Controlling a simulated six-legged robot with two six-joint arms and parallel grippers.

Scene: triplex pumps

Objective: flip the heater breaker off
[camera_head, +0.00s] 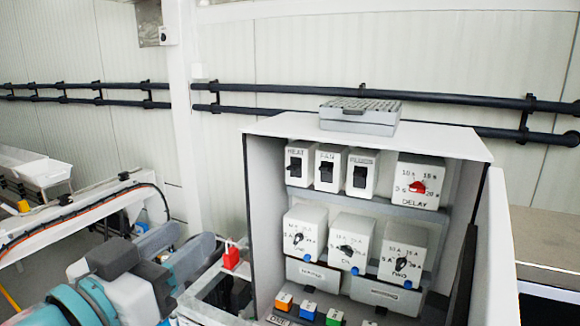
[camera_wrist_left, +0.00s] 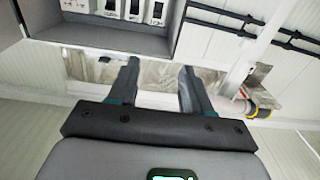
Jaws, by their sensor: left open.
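The heater breaker (camera_head: 299,164), a white block marked HEAT with a black switch, is the leftmost of the three blocks on the cabinet's upper shelf. I cannot tell its lever's position. My left gripper (camera_head: 214,250) is open and empty, left of the cabinet, below the breaker and apart from it. In the left wrist view, the open fingers (camera_wrist_left: 158,72) have nothing between them. My right gripper is in neither view.
The fan breaker (camera_head: 328,168) and another breaker (camera_head: 361,172) stand beside it; a delay dial block (camera_head: 417,181) is further right. Dial blocks fill the shelf below. The open cabinet (camera_head: 258,200) has side walls. A red item (camera_head: 232,257) is near my left fingers.

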